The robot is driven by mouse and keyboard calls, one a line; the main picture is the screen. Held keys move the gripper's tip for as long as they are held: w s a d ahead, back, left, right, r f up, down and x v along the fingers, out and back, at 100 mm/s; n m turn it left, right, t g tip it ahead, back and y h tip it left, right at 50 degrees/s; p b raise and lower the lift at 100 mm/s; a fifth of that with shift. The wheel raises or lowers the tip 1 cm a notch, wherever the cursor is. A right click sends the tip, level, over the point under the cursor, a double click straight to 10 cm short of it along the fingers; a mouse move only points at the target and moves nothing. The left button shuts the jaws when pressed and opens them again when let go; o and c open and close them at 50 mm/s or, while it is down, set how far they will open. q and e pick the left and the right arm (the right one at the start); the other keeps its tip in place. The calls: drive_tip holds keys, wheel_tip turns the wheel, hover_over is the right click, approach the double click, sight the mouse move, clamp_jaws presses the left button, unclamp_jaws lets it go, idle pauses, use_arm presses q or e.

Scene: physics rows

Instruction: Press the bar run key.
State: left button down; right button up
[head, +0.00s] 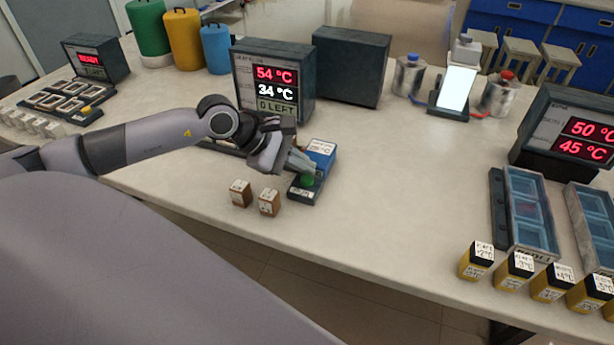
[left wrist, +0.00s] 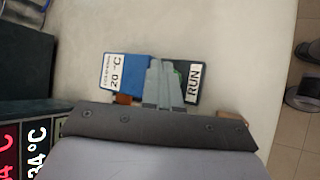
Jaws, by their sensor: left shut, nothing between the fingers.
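The run key is a green button (head: 308,180) on a small dark base (head: 303,194) near the table's front edge. In the left wrist view the base carries a white RUN label (left wrist: 194,80). My left gripper (head: 309,167) is shut and empty, its fingertips just over or at the green button; whether they touch it I cannot tell. In the left wrist view the closed fingers (left wrist: 160,65) cover most of the button. A blue block (head: 321,149) labelled 20 °C sits right beside the fingers. A dark display (head: 274,80) behind reads 54 °C, 34 °C and 0 LEFT. My right gripper is out of view.
Two small brown blocks (head: 240,193) (head: 269,202) stand left of the base, near the table edge. A dark box (head: 351,66) stands behind. A second display (head: 570,133), blue-lidded trays (head: 530,209) and several yellow blocks (head: 477,260) are at the right. The table's middle right is clear.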

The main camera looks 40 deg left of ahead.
sight(302, 180)
use_arm(q)
drive_tip(key=shift+r+p, duration=1.25)
drive_tip(key=shift+r, duration=1.25)
drive_tip(key=shift+s, duration=0.1)
